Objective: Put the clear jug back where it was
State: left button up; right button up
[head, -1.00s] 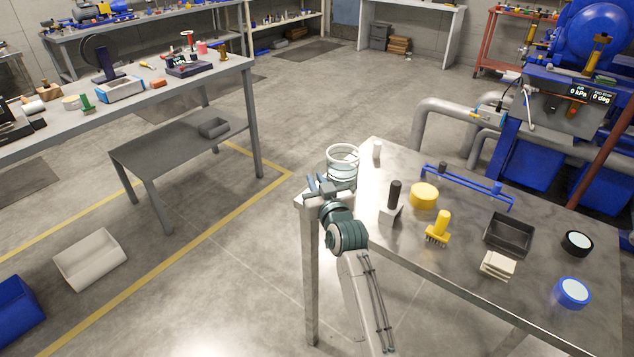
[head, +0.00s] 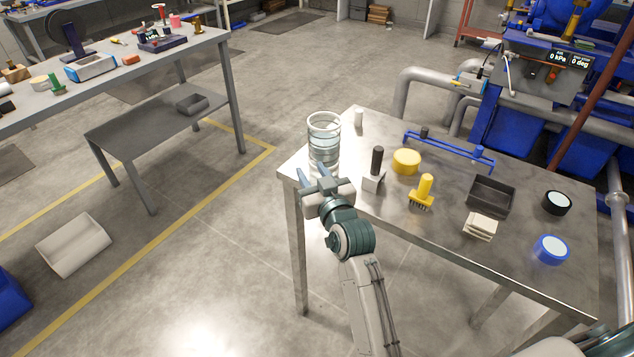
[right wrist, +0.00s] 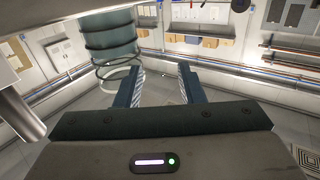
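The clear jug (head: 324,141) stands upright at the left corner of the metal table (head: 470,260), near its edge. My right gripper (head: 313,174) is just in front of the jug in the head view, with its fingers spread. In the right wrist view, which looks upside down, the fingers (right wrist: 158,88) are apart with nothing between them. There the jug (right wrist: 110,38) shows beyond and to the left of the fingers, partly behind the left one. The fingers partly cover the jug's base in the head view. My left gripper is not in view.
Right of the jug are a white cylinder (head: 359,118), a black-handled block (head: 374,178), a yellow disc (head: 406,161), a yellow brush (head: 423,193) and a blue rail (head: 450,151). A dark tray (head: 490,197) lies farther right. Open floor is left of the table.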

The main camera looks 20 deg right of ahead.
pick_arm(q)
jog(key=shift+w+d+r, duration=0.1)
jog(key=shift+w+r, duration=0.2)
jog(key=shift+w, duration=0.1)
pick_arm(e)
jog(key=shift+s, duration=1.3)
